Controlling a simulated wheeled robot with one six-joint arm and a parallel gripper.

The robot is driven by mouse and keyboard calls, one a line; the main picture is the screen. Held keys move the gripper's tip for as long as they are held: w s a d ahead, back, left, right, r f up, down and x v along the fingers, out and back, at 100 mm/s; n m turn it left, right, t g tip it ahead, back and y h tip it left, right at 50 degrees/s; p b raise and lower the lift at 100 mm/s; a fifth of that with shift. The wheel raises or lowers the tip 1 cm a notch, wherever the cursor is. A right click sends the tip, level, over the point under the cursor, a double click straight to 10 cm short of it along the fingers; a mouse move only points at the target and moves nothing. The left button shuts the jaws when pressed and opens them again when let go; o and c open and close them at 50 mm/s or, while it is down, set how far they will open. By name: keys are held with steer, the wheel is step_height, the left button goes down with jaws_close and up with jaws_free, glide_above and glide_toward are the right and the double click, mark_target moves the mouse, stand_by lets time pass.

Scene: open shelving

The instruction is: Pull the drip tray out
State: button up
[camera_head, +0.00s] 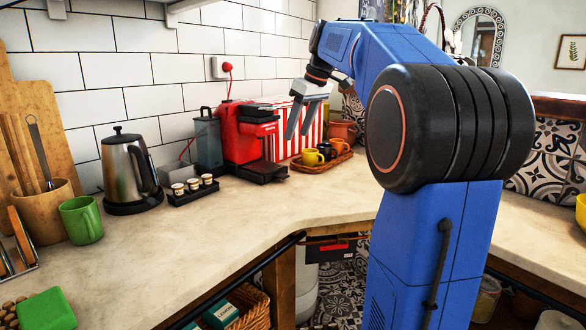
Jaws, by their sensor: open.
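A red coffee machine (238,133) stands on the counter against the tiled wall. Its black drip tray (262,172) sticks out at the front of its base, just above the counter. My gripper (297,134) hangs from my blue arm above and to the right of the drip tray, with its fingers pointing down. It is open and empty, apart from the tray in the picture. The gripper covers part of a red-and-white striped box behind it.
A wooden tray (304,170) with yellow, black and orange cups stands right of the machine. A black pod holder (193,190), a steel kettle (128,170) and a green mug (81,220) stand to the left. The counter (215,235) in front is clear.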

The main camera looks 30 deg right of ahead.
steer(key=w+d, duration=0.1)
steer(key=d, duration=0.1)
glide_toward(284, 176)
steer(key=x, duration=0.7)
steer(key=shift+w+d, duration=0.1)
steer(key=shift+w, duration=0.05)
